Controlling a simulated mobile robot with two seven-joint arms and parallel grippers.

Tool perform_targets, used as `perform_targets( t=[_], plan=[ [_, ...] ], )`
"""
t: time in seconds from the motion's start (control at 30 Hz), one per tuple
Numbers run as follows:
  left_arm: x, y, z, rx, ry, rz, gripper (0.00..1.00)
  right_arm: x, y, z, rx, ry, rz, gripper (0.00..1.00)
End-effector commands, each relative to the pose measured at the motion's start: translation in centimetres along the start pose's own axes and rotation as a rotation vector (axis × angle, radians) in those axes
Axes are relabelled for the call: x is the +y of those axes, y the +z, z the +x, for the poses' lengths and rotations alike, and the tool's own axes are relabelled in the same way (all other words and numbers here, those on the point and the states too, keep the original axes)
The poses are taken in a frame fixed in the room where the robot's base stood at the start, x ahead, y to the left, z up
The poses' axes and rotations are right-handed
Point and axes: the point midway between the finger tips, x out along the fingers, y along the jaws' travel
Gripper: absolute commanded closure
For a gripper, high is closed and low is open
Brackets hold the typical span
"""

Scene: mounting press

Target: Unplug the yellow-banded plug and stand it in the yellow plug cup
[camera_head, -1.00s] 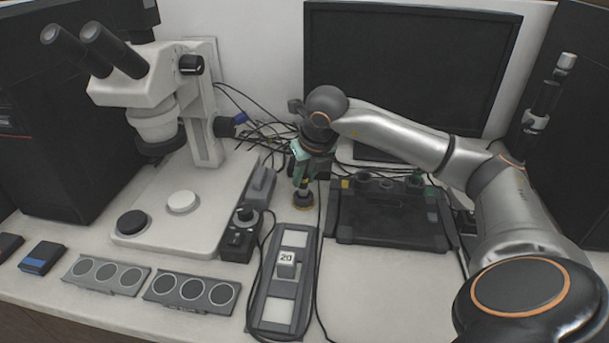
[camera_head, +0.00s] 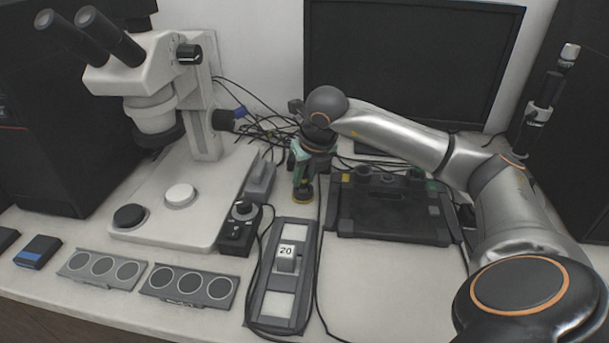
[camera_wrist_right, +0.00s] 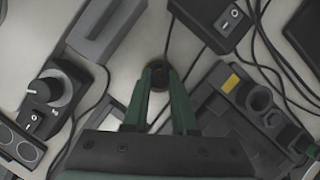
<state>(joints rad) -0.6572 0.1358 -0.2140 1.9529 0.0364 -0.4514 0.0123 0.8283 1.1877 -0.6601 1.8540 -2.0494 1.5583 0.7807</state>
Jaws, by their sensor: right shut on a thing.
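The yellow plug cup (camera_head: 303,197) is a small round yellow holder on the table, right of the microscope base. My right gripper (camera_head: 302,172) points down directly above it. Its green fingers are shut on the yellow-banded plug (camera_head: 303,183), a small dark, roughly upright piece mostly hidden by the fingers. The plug's lower end meets the cup in the picture; I cannot tell how deep it sits. In the right wrist view the fingertips (camera_wrist_right: 158,80) close around the dark plug, with the cup's round outline (camera_wrist_right: 157,68) around it. My left gripper is not in view.
A dark tray (camera_head: 390,225) with round sockets and a yellow mark stands just right. Loose cables lie behind and beside the cup. The microscope (camera_head: 165,110) is left.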

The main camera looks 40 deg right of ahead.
Motion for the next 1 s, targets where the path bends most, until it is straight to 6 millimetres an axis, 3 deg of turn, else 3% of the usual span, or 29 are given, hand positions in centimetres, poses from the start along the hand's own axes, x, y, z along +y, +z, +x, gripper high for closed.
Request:
perform_targets(
  t=[0.43, 0.47, 0.5, 0.73, 0.93, 1.0],
  plan=[
    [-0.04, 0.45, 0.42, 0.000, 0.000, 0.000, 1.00, 0.00, -0.25, 0.62, 0.000, 0.000, 0.000, 1.00],
    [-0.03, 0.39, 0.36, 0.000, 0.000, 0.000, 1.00, 0.00, -0.22, 0.53, 0.000, 0.000, 0.000, 0.71],
    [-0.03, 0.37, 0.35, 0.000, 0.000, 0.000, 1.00, 0.01, -0.21, 0.52, 0.000, 0.000, 0.000, 0.67],
    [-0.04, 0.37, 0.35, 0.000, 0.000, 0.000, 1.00, 0.01, -0.21, 0.52, 0.000, 0.000, 0.000, 0.41],
    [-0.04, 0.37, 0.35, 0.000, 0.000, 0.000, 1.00, 0.01, -0.23, 0.54, 0.000, 0.000, 0.000, 0.38],
    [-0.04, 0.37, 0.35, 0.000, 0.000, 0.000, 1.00, 0.01, -0.23, 0.54, 0.000, 0.000, 0.000, 0.31]
  ],
)
